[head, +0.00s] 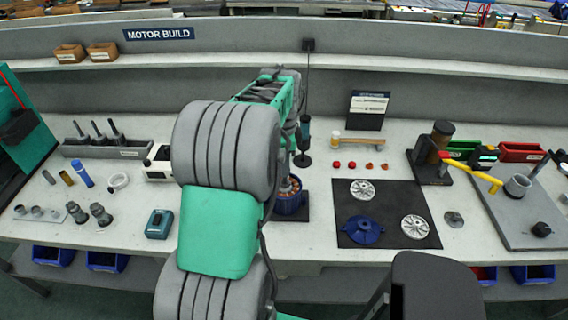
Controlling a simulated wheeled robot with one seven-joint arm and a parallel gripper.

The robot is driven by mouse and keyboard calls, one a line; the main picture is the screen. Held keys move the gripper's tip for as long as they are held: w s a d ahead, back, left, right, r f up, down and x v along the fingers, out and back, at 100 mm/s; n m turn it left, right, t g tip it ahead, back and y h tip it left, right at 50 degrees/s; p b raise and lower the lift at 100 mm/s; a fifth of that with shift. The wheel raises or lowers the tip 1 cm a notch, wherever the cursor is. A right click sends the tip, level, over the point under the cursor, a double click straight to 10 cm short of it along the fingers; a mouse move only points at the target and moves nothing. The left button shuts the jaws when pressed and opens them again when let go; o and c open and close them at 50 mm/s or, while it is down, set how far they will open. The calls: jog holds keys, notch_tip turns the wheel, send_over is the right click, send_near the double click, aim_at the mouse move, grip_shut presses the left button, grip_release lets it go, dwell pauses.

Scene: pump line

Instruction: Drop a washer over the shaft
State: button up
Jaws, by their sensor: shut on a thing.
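My arm fills the middle of the head view and reaches away over the bench. Its far end bends down near the motor. Only a sliver of my gripper (288,152) shows past the thick grey link. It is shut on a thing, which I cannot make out. The motor (289,205) has a blue housing with copper-coloured windings inside and stands on a dark base plate, partly covered by my arm. The shaft is too small and too covered to make out clearly. I cannot pick out a washer for certain.
A dark mat (388,198) to the right holds a blue end cover (361,231) and silver discs (415,227). A hanging tool (304,140) is close behind the motor. Left are pegs (103,138) and a teal box (160,224).

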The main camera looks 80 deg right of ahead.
jog(key=shift+f, duration=0.2)
jog(key=shift+f+b, duration=0.7)
jog(key=shift+f, duration=0.3)
jog(key=o, duration=1.3)
jog(key=shift+r, duration=0.1)
jog(key=shift+r, duration=0.1)
notch_tip(320, 180, up, 5)
jog(key=p, duration=0.3)
jog(key=shift+p, duration=0.35)
